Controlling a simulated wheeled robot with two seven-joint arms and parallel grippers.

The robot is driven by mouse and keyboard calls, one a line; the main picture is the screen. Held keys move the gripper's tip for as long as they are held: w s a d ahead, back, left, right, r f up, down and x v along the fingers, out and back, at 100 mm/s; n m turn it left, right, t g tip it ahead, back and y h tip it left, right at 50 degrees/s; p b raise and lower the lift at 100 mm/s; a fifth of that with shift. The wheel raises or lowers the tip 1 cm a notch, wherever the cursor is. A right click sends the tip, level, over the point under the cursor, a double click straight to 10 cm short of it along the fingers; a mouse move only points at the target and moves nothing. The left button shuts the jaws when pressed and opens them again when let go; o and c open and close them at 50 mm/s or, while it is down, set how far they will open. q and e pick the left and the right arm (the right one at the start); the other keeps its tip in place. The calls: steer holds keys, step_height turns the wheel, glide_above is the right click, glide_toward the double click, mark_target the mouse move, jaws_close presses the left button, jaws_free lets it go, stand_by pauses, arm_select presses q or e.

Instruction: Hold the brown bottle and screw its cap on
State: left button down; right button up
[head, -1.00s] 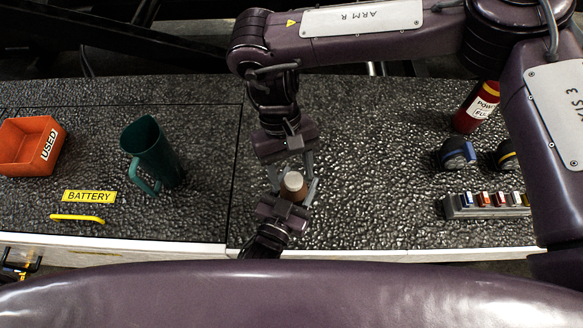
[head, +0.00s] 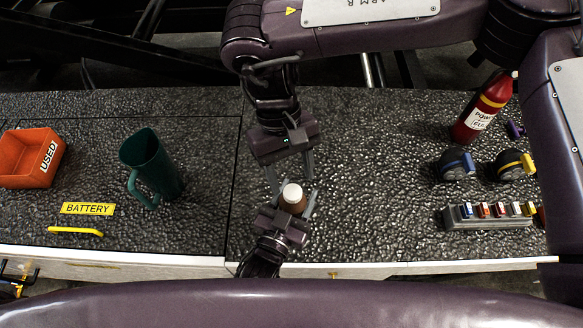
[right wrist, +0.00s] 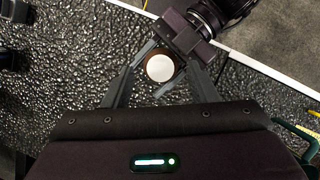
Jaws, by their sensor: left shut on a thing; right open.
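The brown bottle (head: 294,206) is upright at the middle of the workbench, with a white cap (head: 292,193) on its top. The cap also shows from above in the right wrist view (right wrist: 160,68). I cannot tell how tightly it sits. My left gripper (head: 290,212) comes from the near side and is shut on the bottle; its palm hides part of the body. My right gripper (head: 291,178) points in from the far side. It is open, with its fingers spread to either side of the cap, and holds nothing.
A green mug (head: 152,165), a yellow BATTERY label (head: 88,208) and an orange USED bin (head: 28,160) stand left. A red extinguisher-like bottle (head: 484,108), two round dark devices and a switch strip (head: 488,216) are right. The bench around the bottle is clear.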

steer(key=n, duration=0.3)
steer(key=shift+r, duration=0.15)
steer(key=n, duration=0.4)
steer(key=shift+s+d+r+n+t, duration=0.1)
steer(key=shift+d+r+n+t, duration=0.05)
steer(key=shift+n+t, duration=0.2)
steer(key=n, duration=0.5)
steer(key=shift+r+t, duration=0.15)
steer(key=shift+t, duration=0.2)
steer(key=n, duration=0.4)
steer(key=shift+r+n+t+y, duration=0.2)
steer(key=shift+n+t+y, duration=0.05)
steer(key=shift+t+y, duration=0.05)
steer(key=n, duration=0.5)
steer(key=shift+s+d+r, duration=0.1)
steer(key=shift+r, duration=0.15)
steer(key=n, duration=0.3)
steer(key=n+t, duration=0.1)
steer(key=shift+r+n+y, duration=0.25)
steer(key=shift+n+y, duration=0.05)
steer(key=shift+n, duration=0.1)
steer(key=n, duration=0.4)
steer(key=shift+s+r+t, duration=0.1)
steer(key=shift+r+t, duration=0.1)
steer(key=shift+t, duration=0.1)
steer(key=n, duration=0.4)
steer(key=shift+r+y, duration=0.25)
steer(key=shift+y, duration=0.05)
